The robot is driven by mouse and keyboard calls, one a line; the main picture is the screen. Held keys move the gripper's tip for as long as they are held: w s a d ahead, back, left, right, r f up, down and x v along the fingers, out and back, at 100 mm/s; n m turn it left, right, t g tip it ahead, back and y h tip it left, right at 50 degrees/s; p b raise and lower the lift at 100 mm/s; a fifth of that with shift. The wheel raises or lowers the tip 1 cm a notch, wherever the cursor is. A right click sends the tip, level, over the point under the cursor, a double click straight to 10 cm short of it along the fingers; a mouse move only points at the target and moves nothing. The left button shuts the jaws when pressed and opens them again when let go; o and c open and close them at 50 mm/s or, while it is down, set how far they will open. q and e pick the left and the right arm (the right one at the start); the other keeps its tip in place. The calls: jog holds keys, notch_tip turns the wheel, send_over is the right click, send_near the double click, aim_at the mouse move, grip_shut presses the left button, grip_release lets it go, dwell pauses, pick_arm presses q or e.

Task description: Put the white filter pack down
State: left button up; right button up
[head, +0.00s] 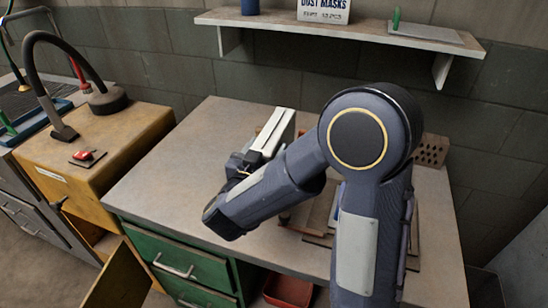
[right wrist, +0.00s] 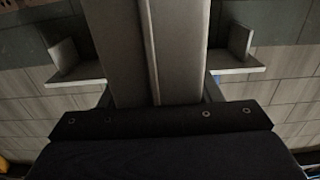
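My right arm hides much of the bench's right half. My left gripper is not in view.
Perforated brick (head: 431,150) stands at the back right of the bench. A wall shelf (head: 350,30) with a dust masks box (head: 323,12) hangs above. The bench's left part is clear. A wooden cabinet (head: 105,135) with a red switch (head: 88,155) stands left.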

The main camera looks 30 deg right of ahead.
jog(key=c, duration=0.8)
jog(key=shift+r, duration=0.1)
